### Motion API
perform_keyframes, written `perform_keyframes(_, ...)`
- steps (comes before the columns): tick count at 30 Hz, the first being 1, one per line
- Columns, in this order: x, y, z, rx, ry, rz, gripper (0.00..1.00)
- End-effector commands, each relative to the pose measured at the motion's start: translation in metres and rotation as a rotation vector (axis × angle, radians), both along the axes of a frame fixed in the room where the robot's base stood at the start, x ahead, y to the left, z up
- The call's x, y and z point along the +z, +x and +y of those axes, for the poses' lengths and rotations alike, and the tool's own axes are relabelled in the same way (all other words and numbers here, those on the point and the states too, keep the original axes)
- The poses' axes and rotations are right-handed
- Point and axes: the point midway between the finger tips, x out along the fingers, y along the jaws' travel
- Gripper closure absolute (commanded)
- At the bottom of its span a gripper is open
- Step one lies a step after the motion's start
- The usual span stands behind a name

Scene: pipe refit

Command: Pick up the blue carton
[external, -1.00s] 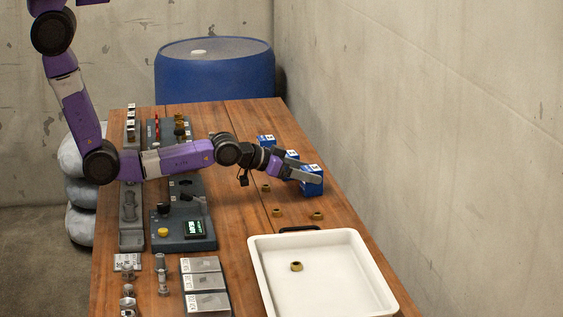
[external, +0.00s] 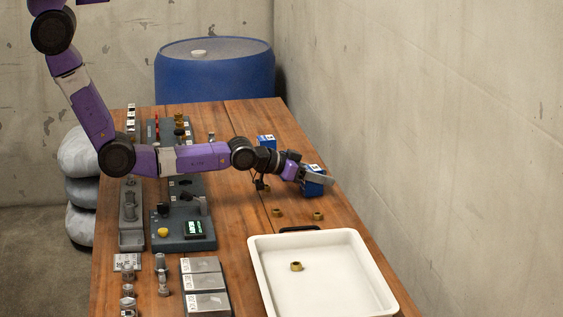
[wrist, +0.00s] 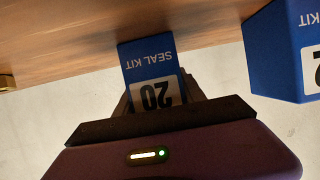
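A blue carton (external: 313,188) with a white label stands near the right edge of the wooden table in the external view. My gripper (external: 320,178) is at this carton, with one finger across its upper part and the other hidden. In the wrist view, a blue carton (wrist: 146,60) marked SEAL KIT and 20 lies between the two fingers (wrist: 157,98). The fingers lie close along its sides; whether they press on it I cannot tell. A second blue carton (wrist: 272,55) stands to the right in the wrist view. Another blue carton (external: 266,141) stands farther back.
A white tray (external: 258,272) with a brass fitting (external: 296,266) stands at the front. Brass fittings (external: 277,212) lie between it and the carton. Grey fixtures (external: 183,238) and metal boxes (external: 203,282) fill the left side. A concrete wall (external: 440,130) stands on the right.

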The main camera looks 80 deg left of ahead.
Motion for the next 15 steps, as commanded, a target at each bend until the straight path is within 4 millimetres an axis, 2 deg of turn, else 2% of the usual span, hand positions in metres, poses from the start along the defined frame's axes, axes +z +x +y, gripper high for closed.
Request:
perform_keyframes(10, 0.002, 0.0, 0.0, 0.0, 0.0, -0.001, 0.93)
perform_keyframes(15, 0.015, 0.001, 0.0, 0.0, 0.0, -0.003, 0.93)
